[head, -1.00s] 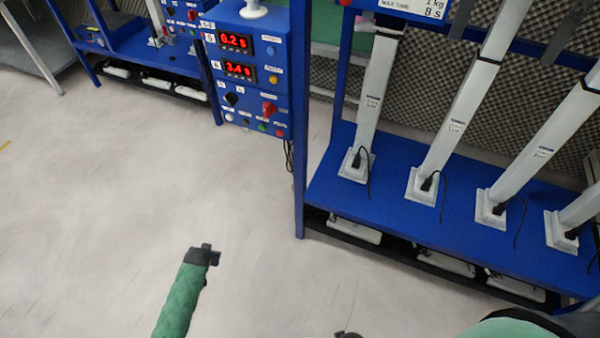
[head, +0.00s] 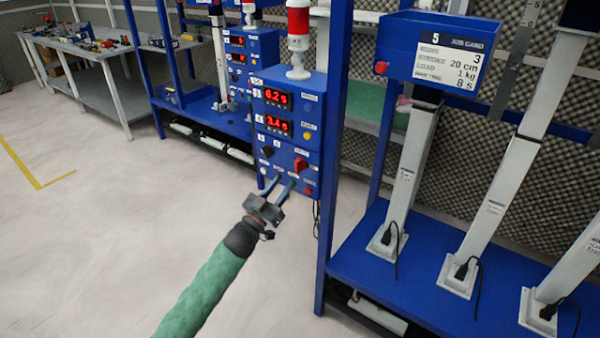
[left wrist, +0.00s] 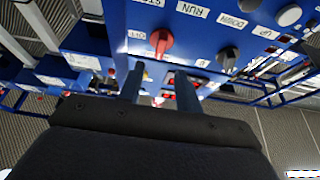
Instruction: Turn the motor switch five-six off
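A blue control box (head: 262,100) on a stand upright has two red displays reading about 6.2 and 3.4. It carries a red rotary knob (head: 300,164) and a black rotary knob (head: 267,152); I cannot read which is labelled five-six. My left gripper (head: 282,183) is in front of the box's lower part, below the two knobs, with its fingers apart and nothing between them. In the left wrist view the red knob (left wrist: 161,41) and black knob (left wrist: 228,59) show beyond the open fingers, not gripped. My right gripper is out of view.
A blue post (head: 335,150) stands just right of the box. A blue bench (head: 430,265) with several white columns and cables is on the right. A grey table (head: 90,60) stands far left. The floor (head: 110,210) at left is clear.

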